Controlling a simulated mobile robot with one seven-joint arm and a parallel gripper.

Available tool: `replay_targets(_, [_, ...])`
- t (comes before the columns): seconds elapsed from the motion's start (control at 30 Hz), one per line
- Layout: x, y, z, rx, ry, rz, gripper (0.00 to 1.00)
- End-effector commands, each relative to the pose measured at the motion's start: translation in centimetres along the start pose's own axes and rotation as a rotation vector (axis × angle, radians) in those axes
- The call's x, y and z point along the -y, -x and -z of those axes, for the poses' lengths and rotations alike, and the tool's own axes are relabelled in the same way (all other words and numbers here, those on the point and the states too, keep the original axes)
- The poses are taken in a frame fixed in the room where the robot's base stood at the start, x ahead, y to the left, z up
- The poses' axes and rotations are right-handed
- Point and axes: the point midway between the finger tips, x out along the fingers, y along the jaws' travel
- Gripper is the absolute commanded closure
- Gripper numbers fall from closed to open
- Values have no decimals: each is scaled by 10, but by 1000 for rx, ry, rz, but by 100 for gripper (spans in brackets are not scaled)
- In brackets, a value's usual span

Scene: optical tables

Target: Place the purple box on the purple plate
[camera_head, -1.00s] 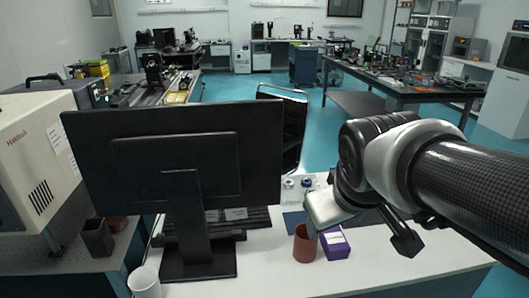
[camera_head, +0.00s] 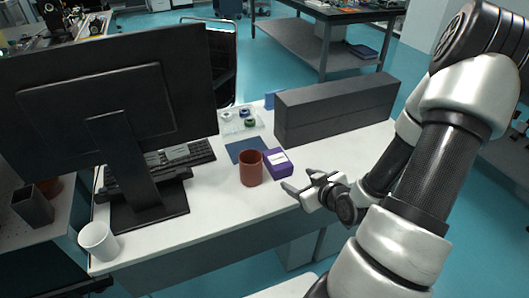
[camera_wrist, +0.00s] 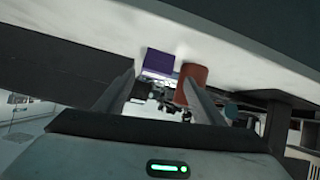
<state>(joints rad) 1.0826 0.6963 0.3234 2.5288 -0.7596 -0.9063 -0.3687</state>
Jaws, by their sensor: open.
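The purple box (camera_head: 278,163) stands on the white table, right beside a red-brown cup (camera_head: 250,167). My gripper (camera_head: 298,182) is open and empty, just to the right of the box at the table's front part, with its fingers pointing left towards it. In the wrist view the box (camera_wrist: 158,60) shows ahead between the open fingers (camera_wrist: 158,82), with the cup (camera_wrist: 193,73) partly behind the right finger. No plate that is clearly purple shows. A flat dark blue square (camera_head: 238,147) lies behind the cup and box, partly hidden by the cup.
A long dark grey case (camera_head: 335,110) stands behind the box on the right. A clear tray with small jars (camera_head: 240,121) stands at the back. A monitor (camera_head: 120,90), a keyboard (camera_head: 180,157) and a white cup (camera_head: 98,240) are on the left. The front middle of the table is clear.

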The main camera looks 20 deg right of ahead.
Motion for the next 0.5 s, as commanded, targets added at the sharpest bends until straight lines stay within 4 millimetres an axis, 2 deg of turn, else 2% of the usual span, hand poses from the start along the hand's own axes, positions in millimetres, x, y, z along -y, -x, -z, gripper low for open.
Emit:
replay_targets(0.03, [1, 2, -7, -47, -66, -10, 38])
replay_targets(0.23, [-1, 5, -5, -157, -159, -34, 38])
replay_targets(0.5, [-2, -23, -5, -162, -156, -36, 38])
